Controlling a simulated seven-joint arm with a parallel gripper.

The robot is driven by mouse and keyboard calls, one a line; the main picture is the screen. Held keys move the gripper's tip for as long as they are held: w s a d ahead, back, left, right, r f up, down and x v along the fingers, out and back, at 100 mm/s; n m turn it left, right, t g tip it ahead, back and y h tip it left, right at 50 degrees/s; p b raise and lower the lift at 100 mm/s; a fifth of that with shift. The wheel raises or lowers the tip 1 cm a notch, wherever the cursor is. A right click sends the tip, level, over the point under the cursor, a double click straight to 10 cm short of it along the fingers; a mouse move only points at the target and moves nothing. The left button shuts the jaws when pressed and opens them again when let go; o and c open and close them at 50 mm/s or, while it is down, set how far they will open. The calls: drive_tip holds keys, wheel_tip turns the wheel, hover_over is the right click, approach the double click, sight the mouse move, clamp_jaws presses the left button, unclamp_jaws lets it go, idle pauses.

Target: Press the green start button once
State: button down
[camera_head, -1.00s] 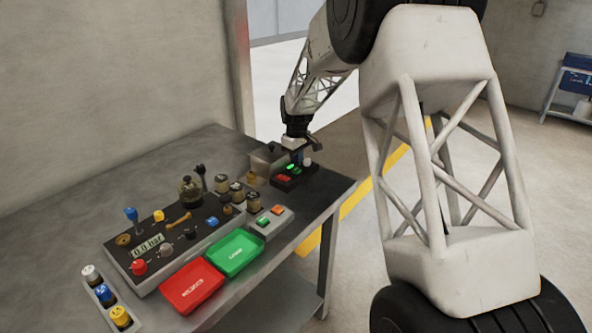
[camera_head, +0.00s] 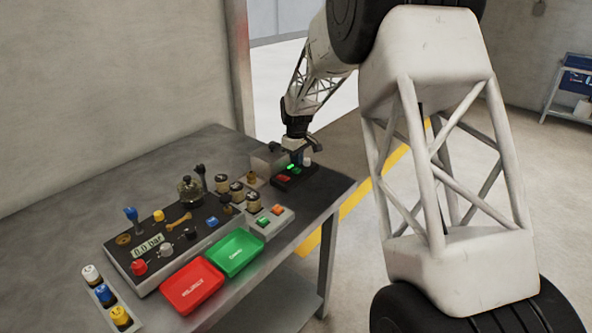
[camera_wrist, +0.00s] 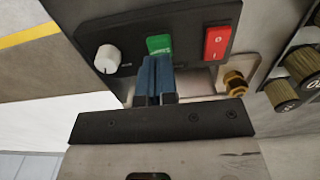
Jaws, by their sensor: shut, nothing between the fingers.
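A black control box (camera_head: 285,186) sits at the far right end of the bench. It carries a green button (camera_wrist: 158,44), a red rocker switch (camera_wrist: 216,43) and a white knob (camera_wrist: 107,58). In the head view a bright green spot (camera_head: 291,167) shows on the box. My gripper (camera_wrist: 155,62) is shut and empty, its blue fingertips pointing at the green button and overlapping its lower edge in the wrist view. I cannot tell whether they touch it. In the head view my gripper (camera_head: 300,160) is over the box, and its fingers hide part of it.
A grey box (camera_head: 284,222) with green and orange buttons stands nearer. A large panel (camera_head: 165,262) with knobs and a lever is left of it. Red (camera_head: 192,286) and green (camera_head: 236,254) trays lie in front. A brass fitting (camera_wrist: 235,82) is close beside the fingers.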

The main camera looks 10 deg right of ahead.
sight(296, 169)
drive_tip(key=shift+f, duration=1.15)
idle(1.1)
drive_tip(key=shift+r, duration=0.1)
wheel_tip(296, 169, up, 12)
idle(1.9)
